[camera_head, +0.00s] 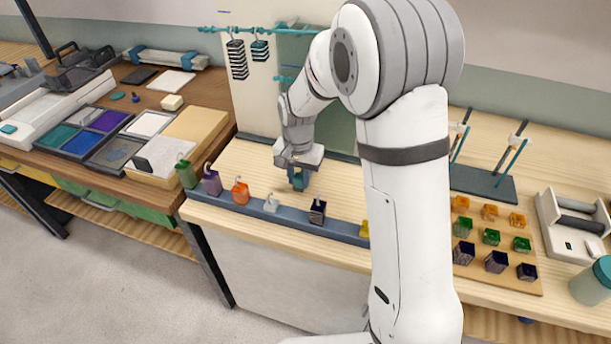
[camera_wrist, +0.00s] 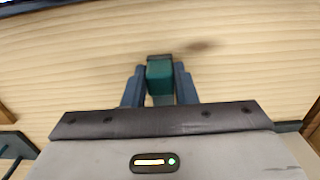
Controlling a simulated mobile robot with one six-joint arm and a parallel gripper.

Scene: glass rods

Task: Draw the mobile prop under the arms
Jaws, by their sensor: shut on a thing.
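My gripper (camera_head: 298,172) is shut on a small teal block (camera_wrist: 160,82), which sits between the two blue fingers in the wrist view. In the head view the block (camera_head: 298,182) is partly hidden by the gripper, above or on the wooden bench top; I cannot tell whether it touches. Part of a lower teal arm (camera_head: 283,79) shows. The right side of these arms is hidden behind my arm. I cannot tell which piece is the prop.
A blue rail (camera_head: 290,219) along the bench's front edge holds several hooked weights, including an orange one (camera_head: 240,192). A wooden board (camera_head: 500,278) with coloured blocks and a teal-lidded jar (camera_head: 594,284) stand to the right. Bench around the gripper is clear.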

